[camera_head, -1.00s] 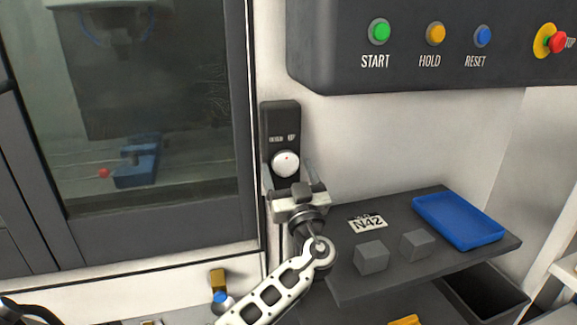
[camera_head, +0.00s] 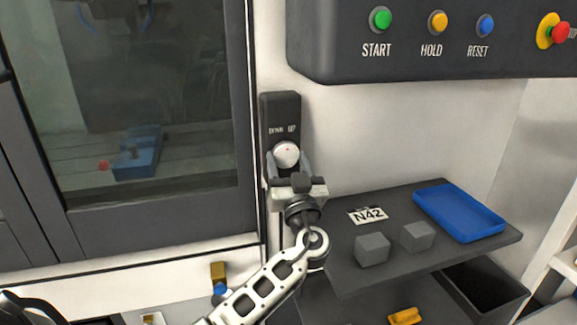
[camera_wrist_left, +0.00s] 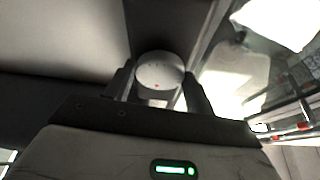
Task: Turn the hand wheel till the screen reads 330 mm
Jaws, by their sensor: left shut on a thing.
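The hand wheel (camera_head: 286,153) is a small round white knob with a red dot, on a black upright panel (camera_head: 281,107) marked DOWN and UP. My left gripper (camera_head: 288,164) comes from below and is shut on the knob, one finger on each side. The left wrist view shows the knob (camera_wrist_left: 160,71) between the two dark fingers, its red dot facing the camera. No screen with a millimetre reading is in view. My right gripper is not in view.
A control box (camera_head: 330,60) with START, HOLD and RESET buttons hangs above right. A dark shelf (camera_head: 345,283) at right holds two grey blocks, an N42 label and a blue tray (camera_head: 458,214). A machine window (camera_head: 150,185) with a blue vise (camera_head: 136,160) stands left.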

